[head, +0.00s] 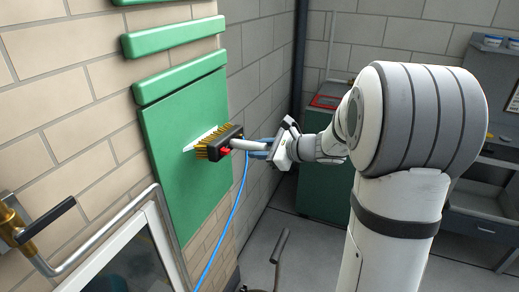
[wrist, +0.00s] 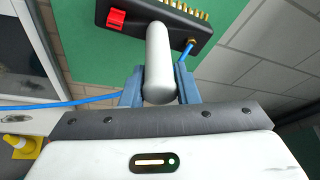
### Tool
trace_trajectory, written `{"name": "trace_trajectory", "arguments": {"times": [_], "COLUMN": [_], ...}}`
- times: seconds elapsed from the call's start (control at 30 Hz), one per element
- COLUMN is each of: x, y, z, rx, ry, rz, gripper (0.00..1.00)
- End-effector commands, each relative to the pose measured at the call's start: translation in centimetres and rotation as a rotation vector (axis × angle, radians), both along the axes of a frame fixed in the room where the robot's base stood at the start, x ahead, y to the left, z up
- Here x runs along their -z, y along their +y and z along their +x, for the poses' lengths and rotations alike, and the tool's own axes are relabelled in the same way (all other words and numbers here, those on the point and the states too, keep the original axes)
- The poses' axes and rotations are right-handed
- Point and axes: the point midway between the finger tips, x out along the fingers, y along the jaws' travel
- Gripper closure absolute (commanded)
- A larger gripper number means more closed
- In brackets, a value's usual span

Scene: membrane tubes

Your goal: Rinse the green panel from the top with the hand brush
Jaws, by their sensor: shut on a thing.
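The green panel (head: 182,168) is on the brick wall at the left of the head view. It fills the back of the wrist view (wrist: 105,60). The hand brush (head: 225,142) has a black head, yellow bristles, a red part and a grey handle with a blue hose. Its bristles face the panel's middle, by a white streak (head: 200,138); I cannot tell if they touch. My gripper (head: 270,148) is shut on the brush handle. In the wrist view the blue fingers (wrist: 160,88) sit on both sides of the handle (wrist: 159,60).
Green slats (head: 172,36) run above the panel. A metal pipe with a brass valve (head: 18,228) and a white-framed unit (head: 125,258) stand at lower left. A green cabinet (head: 325,185) and a grey sink (head: 485,215) are behind my arm. The blue hose (head: 232,215) hangs down.

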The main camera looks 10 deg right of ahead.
Motion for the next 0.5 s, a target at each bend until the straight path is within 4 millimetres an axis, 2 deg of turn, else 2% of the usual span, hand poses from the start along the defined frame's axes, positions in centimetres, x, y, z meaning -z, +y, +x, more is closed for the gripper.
{"name": "trace_trajectory", "arguments": {"times": [0.5], "x": [0.17], "y": [0.06], "z": [0.04], "rx": [-0.001], "ry": [-0.004], "rz": [0.002], "gripper": [1.0]}}
